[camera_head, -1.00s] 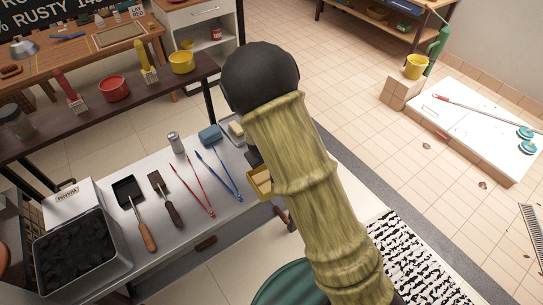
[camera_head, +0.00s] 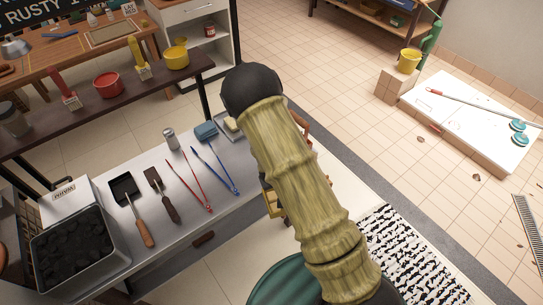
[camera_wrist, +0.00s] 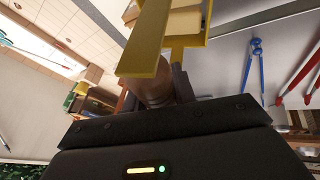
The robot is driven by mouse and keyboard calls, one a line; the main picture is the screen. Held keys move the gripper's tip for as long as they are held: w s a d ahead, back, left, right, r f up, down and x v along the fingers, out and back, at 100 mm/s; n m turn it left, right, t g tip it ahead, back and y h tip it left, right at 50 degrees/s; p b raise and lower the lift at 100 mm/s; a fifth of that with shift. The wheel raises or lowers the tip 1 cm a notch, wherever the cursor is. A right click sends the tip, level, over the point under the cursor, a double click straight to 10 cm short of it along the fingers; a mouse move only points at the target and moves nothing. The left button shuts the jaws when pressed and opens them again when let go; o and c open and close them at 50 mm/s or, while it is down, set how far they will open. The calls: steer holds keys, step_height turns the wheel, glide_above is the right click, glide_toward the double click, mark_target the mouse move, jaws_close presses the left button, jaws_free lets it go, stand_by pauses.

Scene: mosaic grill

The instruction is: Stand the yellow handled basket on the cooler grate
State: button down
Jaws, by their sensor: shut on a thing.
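A yellow basket-like frame (camera_wrist: 146,42) with pale blocks in it fills the top of the wrist view, close in front of my gripper (camera_wrist: 165,88). In the head view part of the yellow basket (camera_head: 272,204) shows beside my arm, near the right edge of the grey counter. My gripper is shut on it; a brown, rounded part, perhaps its handle, shows between the fingers. My arm hides most of the gripper and basket in the head view. I cannot make out a cooler grate for sure; a white box marked WARM (camera_head: 64,198) stands behind the coal tray (camera_head: 75,272).
A dark shelf (camera_head: 30,140) runs behind.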

steer(key=s+d+f+m+h+b, duration=0.1)
steer(key=d+f, duration=0.3)
steer(key=f, duration=0.4)
steer(key=s+d+f+m+g+b, duration=0.1)
steer(key=s+d+f+m, duration=0.2)
steer(key=f, duration=0.5)
steer(key=shift+s+d+f+h+b, duration=0.35)
steer(key=shift+s+d+h, duration=0.1)
steer(key=shift+d, duration=0.55)
